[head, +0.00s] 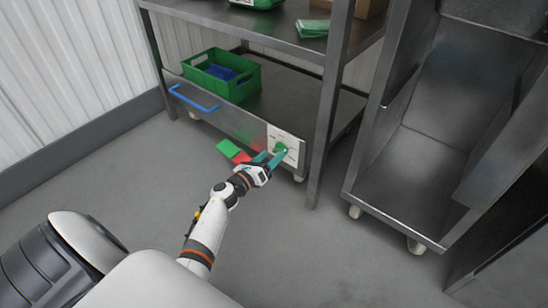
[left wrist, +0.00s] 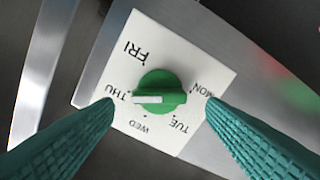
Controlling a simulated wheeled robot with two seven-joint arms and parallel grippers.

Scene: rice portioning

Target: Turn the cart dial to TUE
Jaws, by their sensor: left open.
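The cart dial (left wrist: 172,83) is a round green knob with a raised grip bar on a white label plate (left wrist: 150,35). The plate reads FRI, THU, WED, TUE and MON. The white mark (left wrist: 147,99) on the knob points left, toward THU. In the head view the dial (head: 281,147) is on the front of the cart's lower shelf. My left gripper (head: 269,159) is at the dial. In the left wrist view its teal fingers (left wrist: 160,102) are open, one on each side of the knob, apart from it. My right gripper is not in view.
The cart (head: 235,118) has a blue handle (head: 194,98) on its front. A green crate (head: 241,90) with something blue inside sits on the lower shelf. A steel post (head: 325,125) stands right of the dial. A second metal cart (head: 407,190) is farther right. Grey floor lies open in front.

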